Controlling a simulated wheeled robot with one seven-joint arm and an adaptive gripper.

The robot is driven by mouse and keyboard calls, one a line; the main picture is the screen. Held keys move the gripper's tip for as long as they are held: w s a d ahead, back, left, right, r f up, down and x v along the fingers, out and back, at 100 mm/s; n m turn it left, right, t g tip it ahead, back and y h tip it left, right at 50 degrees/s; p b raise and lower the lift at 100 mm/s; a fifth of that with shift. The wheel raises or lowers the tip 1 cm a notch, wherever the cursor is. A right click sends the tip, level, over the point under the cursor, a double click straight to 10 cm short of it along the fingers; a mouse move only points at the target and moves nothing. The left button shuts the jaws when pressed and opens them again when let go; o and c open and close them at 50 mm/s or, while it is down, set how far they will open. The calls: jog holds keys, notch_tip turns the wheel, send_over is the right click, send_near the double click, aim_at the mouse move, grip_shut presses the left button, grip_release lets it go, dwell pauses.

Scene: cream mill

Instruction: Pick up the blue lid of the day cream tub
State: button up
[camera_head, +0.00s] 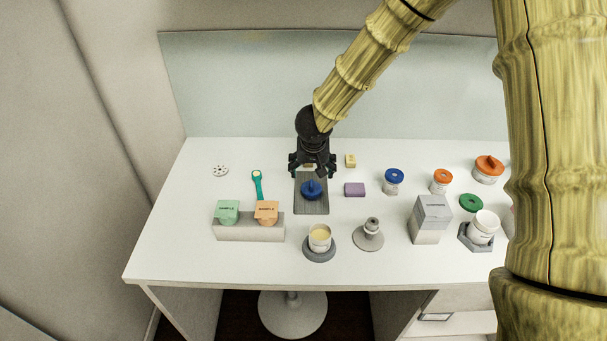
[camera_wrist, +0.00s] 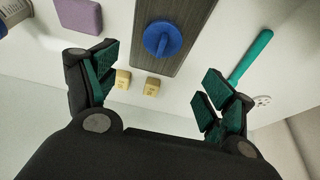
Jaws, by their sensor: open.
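A blue lid with a raised knob (camera_head: 312,188) lies on a dark grey mat (camera_head: 311,208) near the middle of the table. In the wrist view the blue lid (camera_wrist: 162,39) lies at the top, beyond the fingertips, on the mat (camera_wrist: 197,12). My gripper (camera_head: 312,171) is open and empty, just behind the lid and above the table; its spread fingers (camera_wrist: 155,72) also show in the wrist view. An open tub of pale cream (camera_head: 320,236) stands on a round grey base in front of the mat. Its label is too small to read.
A purple block (camera_head: 354,189) and a blue-lidded jar (camera_head: 394,179) stand right of the mat. A green spoon (camera_head: 257,185) lies left. Small yellow blocks (camera_wrist: 151,85) lie behind the lid. The table's left side is mostly clear.

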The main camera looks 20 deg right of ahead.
aim_at(312, 183)
notch_tip(312, 183, down, 2)
jog(key=shift+w+f, duration=0.1)
jog(key=shift+s+d+f, duration=0.1)
jog(key=shift+s+f, duration=0.1)
jog(key=shift+s, duration=0.2)
jog(key=w+f, duration=0.1)
jog(key=f, duration=0.1)
jog(key=w+f, duration=0.1)
jog(key=w, duration=0.1)
jog(key=shift+d+f, duration=0.1)
jog(key=shift+f, duration=0.25)
jog(key=shift+w+f+p, duration=0.1)
jog(key=shift+f+p, duration=0.2)
jog(key=shift+f, duration=0.1)
jog(key=shift+s+d+f, duration=0.25)
jog(key=shift+f, duration=0.35)
jog(key=shift+w+f, duration=0.55)
jog(key=shift+f, duration=0.05)
jog(key=shift+s+r, duration=0.2)
jog(key=shift+s, duration=0.05)
jog(key=shift+c, duration=1.2)
jog(key=c, duration=0.5)
